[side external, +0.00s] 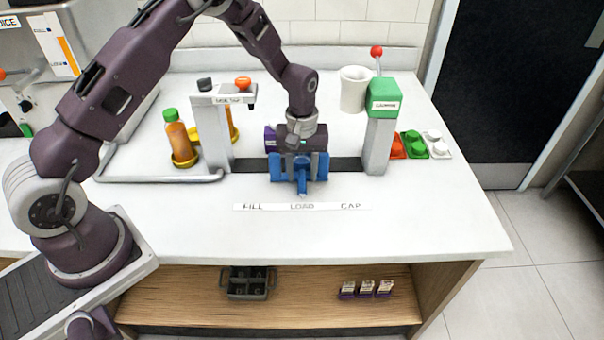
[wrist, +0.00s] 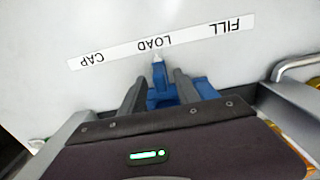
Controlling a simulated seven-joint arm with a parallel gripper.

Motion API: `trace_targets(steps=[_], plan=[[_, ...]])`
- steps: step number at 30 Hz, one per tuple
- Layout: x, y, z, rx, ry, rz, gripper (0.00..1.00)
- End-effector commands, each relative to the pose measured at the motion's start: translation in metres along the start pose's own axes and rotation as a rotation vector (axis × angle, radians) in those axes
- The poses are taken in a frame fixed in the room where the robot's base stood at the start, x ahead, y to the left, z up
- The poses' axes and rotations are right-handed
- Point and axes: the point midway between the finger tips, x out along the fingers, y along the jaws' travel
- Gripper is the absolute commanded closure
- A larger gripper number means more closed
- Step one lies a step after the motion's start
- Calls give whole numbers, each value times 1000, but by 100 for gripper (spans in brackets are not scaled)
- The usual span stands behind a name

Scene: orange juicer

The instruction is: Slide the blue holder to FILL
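The blue holder (side external: 277,172) sits on the dark rail. Its front handle (side external: 302,184) points at the LOAD label (side external: 302,206); the handle also shows in the wrist view (wrist: 160,82). My gripper (side external: 302,173) is down at the holder, with one finger on each side of the handle. In the wrist view my gripper (wrist: 160,86) has its fingers apart and looks open; whether they touch the handle is hard to see. The FILL label (side external: 252,207) is left of LOAD, and it is on the right in the wrist view (wrist: 232,27).
A grey post (side external: 217,135) with an orange knob stands at the rail's left, and a green-topped capping post (side external: 377,135) at its right. An orange bottle (side external: 178,140) stands behind a metal guard rail (side external: 160,178). The rail between holder and left post is clear.

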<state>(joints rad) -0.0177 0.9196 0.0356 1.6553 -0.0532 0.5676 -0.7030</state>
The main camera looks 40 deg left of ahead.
Motion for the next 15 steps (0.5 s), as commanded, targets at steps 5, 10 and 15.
trace_targets(steps=[5,10,15], plan=[[10,0,0,1,0,1,62],[10,0,0,1,1,1,62],[10,0,0,1,1,1,95]])
